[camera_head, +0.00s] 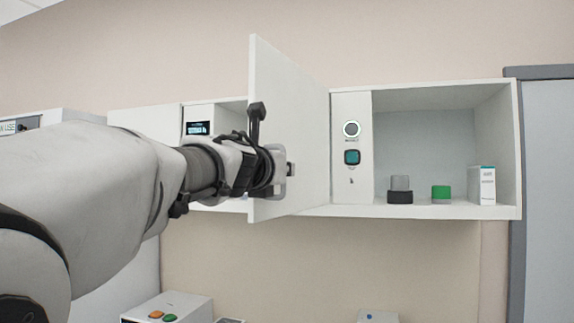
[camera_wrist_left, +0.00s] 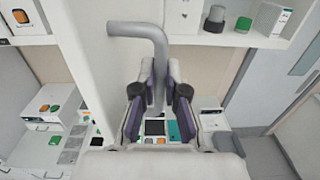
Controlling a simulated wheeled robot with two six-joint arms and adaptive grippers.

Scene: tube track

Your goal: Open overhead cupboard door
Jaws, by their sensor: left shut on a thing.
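The overhead cupboard (camera_head: 516,150) hangs on the wall in the head view. Its white door (camera_head: 290,110) stands swung out from the front, nearly edge-on. My left gripper (camera_head: 284,168) is at the lower part of the door, on its left side. In the left wrist view, the grey bent bar handle (camera_wrist_left: 150,35) runs down between the two fingers of my left gripper (camera_wrist_left: 158,88), which are shut on it. The arm and wrist hide part of the cupboard's left side. My right gripper is not in view.
The open right compartment holds a grey-and-black item (camera_head: 400,190), a green-topped item (camera_head: 441,194) and a white box (camera_head: 482,185). A panel with a teal button (camera_head: 352,157) is right of the door. A box with orange and green buttons (camera_head: 168,308) stands below.

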